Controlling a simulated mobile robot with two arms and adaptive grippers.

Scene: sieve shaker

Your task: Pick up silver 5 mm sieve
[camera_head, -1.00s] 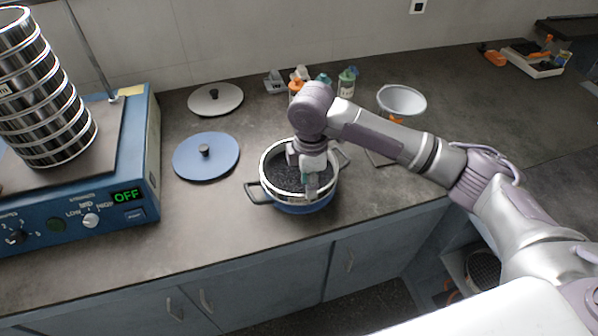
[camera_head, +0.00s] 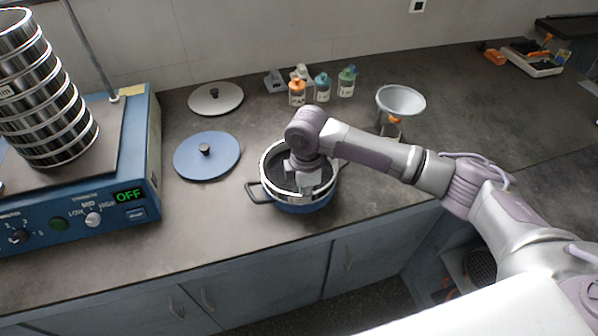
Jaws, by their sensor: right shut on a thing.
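A silver sieve (camera_head: 269,157) with a dark mesh sits in or on a blue pot (camera_head: 305,207) near the counter's front edge. The size mark on this sieve cannot be read. My right gripper (camera_head: 309,190) points down into the ring and is shut on the near part of the silver sieve; its fingertips are partly hidden by the gripper body. A stack of several silver sieves (camera_head: 45,110) stands on the blue shaker (camera_head: 140,170) at the left. My left gripper is not in view.
A blue lid (camera_head: 220,160) and a white lid (camera_head: 222,104) lie on the counter (camera_head: 200,235). Several small bottles (camera_head: 322,88) stand at the back. A white funnel (camera_head: 401,100) stands behind my right arm. The shaker display reads OFF.

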